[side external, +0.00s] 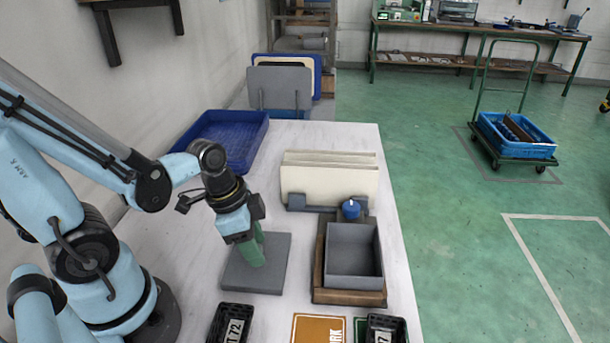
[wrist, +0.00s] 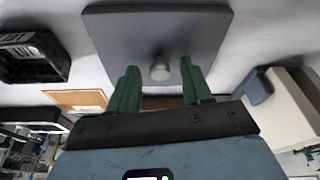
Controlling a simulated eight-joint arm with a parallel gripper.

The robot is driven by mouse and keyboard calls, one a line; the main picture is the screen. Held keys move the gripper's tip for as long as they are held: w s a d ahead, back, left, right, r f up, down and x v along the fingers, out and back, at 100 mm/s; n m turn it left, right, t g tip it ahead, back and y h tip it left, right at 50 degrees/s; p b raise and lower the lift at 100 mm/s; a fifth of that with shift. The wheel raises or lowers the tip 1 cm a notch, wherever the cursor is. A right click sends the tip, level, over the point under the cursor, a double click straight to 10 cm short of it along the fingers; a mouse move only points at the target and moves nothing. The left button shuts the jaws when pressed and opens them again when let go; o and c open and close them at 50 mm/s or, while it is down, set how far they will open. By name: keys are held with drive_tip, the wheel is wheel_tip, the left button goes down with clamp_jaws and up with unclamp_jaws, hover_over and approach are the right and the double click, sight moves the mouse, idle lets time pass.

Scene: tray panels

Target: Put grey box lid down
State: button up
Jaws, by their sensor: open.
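The grey box lid (side external: 276,272) is a flat square plate lying on the white table, left of the grey box. It also shows in the wrist view (wrist: 118,28), with its round grey knob (wrist: 160,71) between my fingers. My gripper (side external: 252,256) has green fingers and points down over the lid. In the wrist view my gripper (wrist: 159,72) is open, one finger on each side of the knob, with gaps visible. The open-topped grey box (side external: 354,266) sits in a wooden frame (side external: 348,297) and looks empty.
Cream panels (side external: 328,186) stand in a rack behind the box, near a blue knobbed object (side external: 351,209). A blue crate (side external: 238,158) is at the back left. Black crates (side external: 231,324) (side external: 386,328) and an orange sign (side external: 318,330) line the front. Table left of the cream panels is clear.

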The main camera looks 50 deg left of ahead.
sight(240, 258)
drive_tip(key=shift+r, duration=0.1)
drive_tip(key=shift+v, duration=5.95)
drive_tip(key=w+d+n+t+y, duration=0.1)
drive_tip(key=w+n+t, duration=0.3)
drive_tip(key=w+n, duration=0.2)
drive_tip(key=shift+w+f+n+t+y, duration=0.2)
drive_tip(key=shift+w+n+t+y, duration=0.15)
drive_tip(key=shift+w, duration=0.55)
